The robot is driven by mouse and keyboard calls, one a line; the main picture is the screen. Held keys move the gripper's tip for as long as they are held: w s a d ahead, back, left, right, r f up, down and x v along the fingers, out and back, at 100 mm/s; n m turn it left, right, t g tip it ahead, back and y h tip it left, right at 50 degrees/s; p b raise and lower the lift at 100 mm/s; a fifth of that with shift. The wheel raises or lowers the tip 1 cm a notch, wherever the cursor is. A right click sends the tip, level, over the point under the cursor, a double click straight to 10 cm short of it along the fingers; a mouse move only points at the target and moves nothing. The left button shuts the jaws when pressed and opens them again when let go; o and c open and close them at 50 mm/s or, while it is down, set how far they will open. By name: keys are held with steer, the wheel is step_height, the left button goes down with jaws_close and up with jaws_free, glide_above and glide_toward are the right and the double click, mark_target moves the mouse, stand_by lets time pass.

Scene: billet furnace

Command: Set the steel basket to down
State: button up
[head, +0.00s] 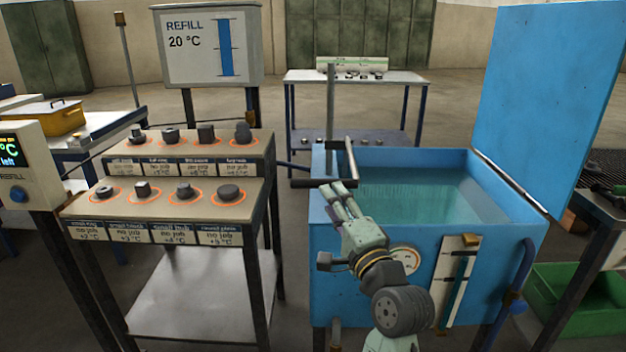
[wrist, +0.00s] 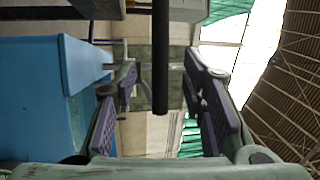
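The blue tank (head: 365,285) holds clear greenish water (head: 440,180), and its lid stands open at the right. A faint ribbed shape, perhaps the steel basket (head: 405,196), shows under the water; its outline is hard to tell. A dark handle bar (head: 316,184) sticks out over the tank's left front corner, joined to an arm beside an upright grey post (head: 331,100). My gripper (head: 341,190) reaches up to this bar from the front. In the wrist view the dark bar (wrist: 160,60) stands between my spread fingers (wrist: 162,82), with gaps on both sides.
A two-tier stand (head: 160,228) with several dark pieces on orange rings is left of the tank. The open lid (head: 545,90) rises at the right. A gauge (head: 455,280) is on the tank front. A green crate (head: 575,300) lies at lower right.

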mark_target(320, 184)
steer(key=p+x, duration=0.1)
steer(key=x, duration=0.6)
steer(key=shift+w+a, duration=0.1)
steer(key=shift+c, duration=0.4)
jaws_close()
stand_by(0.3)
